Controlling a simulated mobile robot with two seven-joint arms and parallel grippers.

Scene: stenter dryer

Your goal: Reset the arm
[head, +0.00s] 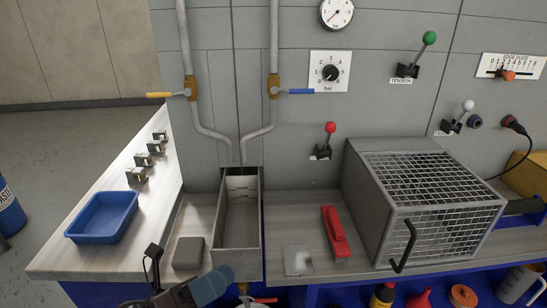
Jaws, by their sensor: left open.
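My left gripper (152,260) shows at the bottom left of the head view, in front of the bench's front edge. It is small, dark and partly cut off by the frame, and its jaws are open with nothing seen between them. It is left of a grey block (188,252) and below a blue tray (103,216). My right gripper is out of view.
An open metal trough (238,215) stands under two pipes with a yellow-handled valve (187,90) and a blue-handled valve (275,90). A red-handled tool (335,231), a metal plate (297,260) and a mesh-topped box (425,205) occupy the bench. Levers project from the panel.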

